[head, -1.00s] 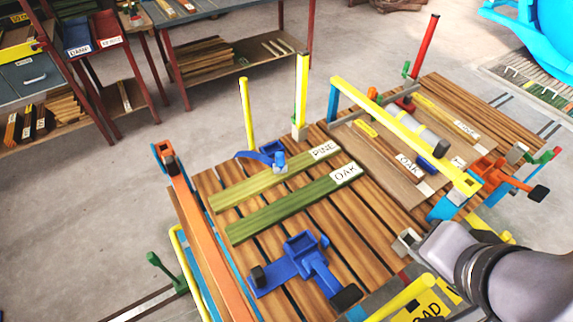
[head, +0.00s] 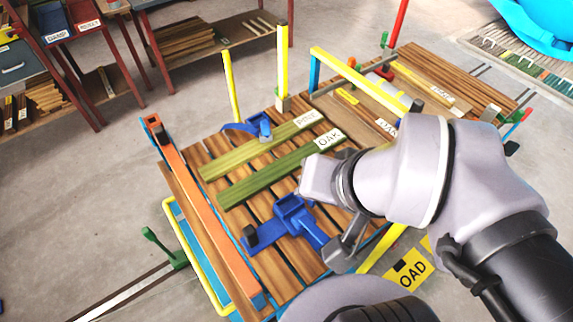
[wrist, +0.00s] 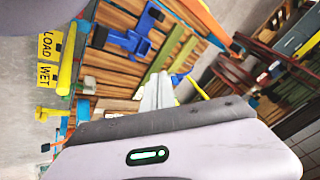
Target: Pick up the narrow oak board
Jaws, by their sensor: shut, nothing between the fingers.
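A narrow dark green board labelled OAK (head: 270,175) lies flat on the slatted bench in the head view, beside a lighter green board labelled PINE (head: 250,153). Another wooden board with an OAK label (head: 388,128) lies farther right, partly hidden by my arm.
A blue clamp (head: 290,207) sits on the slats in front of the green oak board. An orange rail (head: 205,215) runs along the bench's left side. Yellow posts (head: 282,65) and a yellow bar (head: 360,80) stand up around the bench.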

